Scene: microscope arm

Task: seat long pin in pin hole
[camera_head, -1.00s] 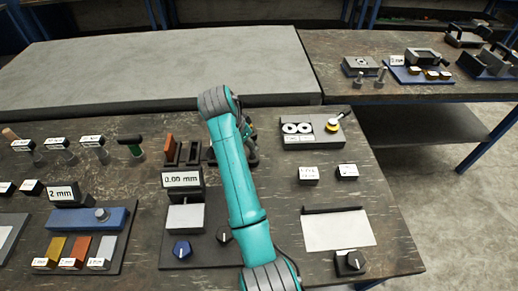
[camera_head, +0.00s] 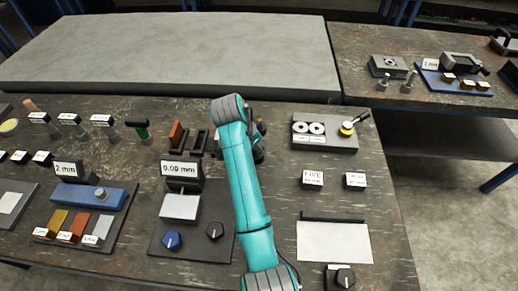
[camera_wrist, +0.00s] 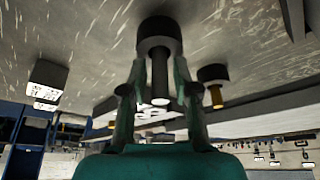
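Two small grey pins, the left one (camera_head: 383,82) and the right one (camera_head: 407,84), stand on the right-hand table in the head view; I cannot tell for sure which is the long pin. Behind them lies a grey block (camera_head: 388,66) with a dark round spot on top, perhaps the pin hole. A dark-topped metal post (camera_wrist: 160,85) shows between or beyond the fingers. In the head view my arm mostly hides the gripper, over the back of the main table.
A second dark post with a brass end (camera_wrist: 215,92) shows right of the fingers in the wrist view. A dial plate (camera_head: 325,142) and small labelled blocks (camera_head: 313,180) lie right of my arm.

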